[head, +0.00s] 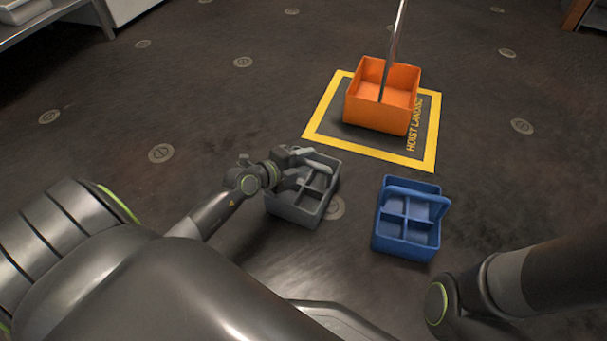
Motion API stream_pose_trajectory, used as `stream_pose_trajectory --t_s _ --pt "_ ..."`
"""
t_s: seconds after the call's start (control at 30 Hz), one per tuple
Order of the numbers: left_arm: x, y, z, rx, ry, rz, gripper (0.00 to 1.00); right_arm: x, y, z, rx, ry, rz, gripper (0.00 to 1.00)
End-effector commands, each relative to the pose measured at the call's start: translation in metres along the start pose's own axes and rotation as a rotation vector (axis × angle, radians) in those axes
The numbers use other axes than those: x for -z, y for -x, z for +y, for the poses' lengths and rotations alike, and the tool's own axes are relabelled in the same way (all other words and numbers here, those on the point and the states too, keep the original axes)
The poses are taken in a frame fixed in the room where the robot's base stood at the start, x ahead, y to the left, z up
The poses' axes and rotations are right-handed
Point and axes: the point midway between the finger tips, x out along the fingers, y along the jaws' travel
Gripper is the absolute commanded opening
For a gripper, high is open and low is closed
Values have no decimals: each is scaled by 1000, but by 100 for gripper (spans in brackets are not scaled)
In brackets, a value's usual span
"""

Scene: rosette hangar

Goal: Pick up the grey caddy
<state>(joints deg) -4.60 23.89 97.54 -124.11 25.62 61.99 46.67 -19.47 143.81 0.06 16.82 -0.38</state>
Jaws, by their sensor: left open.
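The grey caddy (297,214) stands on the dark floor in the middle of the head view. It is an open box with several compartments and a light grey handle (318,161) near its far side. My left gripper (309,166) is at the caddy, over its far left part and close to the handle. It is open. I cannot tell whether the handle lies between its fingers. My left wrist hides part of the caddy's left side. My right arm comes in at the lower right, and its gripper is out of view.
A blue caddy (405,250) with a blue handle stands just right of the grey one. Behind them an orange box (378,123) with a metal pole sits inside a yellow-bordered square (318,121) marked "HOIST LANDING". The floor on the left is clear. A metal table stands at upper left.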

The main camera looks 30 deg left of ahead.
Motion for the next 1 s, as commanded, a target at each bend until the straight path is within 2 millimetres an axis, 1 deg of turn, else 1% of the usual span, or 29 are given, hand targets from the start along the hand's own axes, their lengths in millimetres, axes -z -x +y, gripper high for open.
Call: stream_pose_trajectory --t_s 0.2,0.5,0.53,1.0 --pt "0 0 0 0 0 0 42 0 -1 -1 5 -2 4 36" --pt "0 0 0 0 0 0 2 0 -1 -1 7 -1 4 36" --pt "0 0 0 0 0 0 0 0 -1 -1 7 -1 4 36" --pt "0 0 0 -2 -2 0 0 -1 2 1 5 7 -7 36"
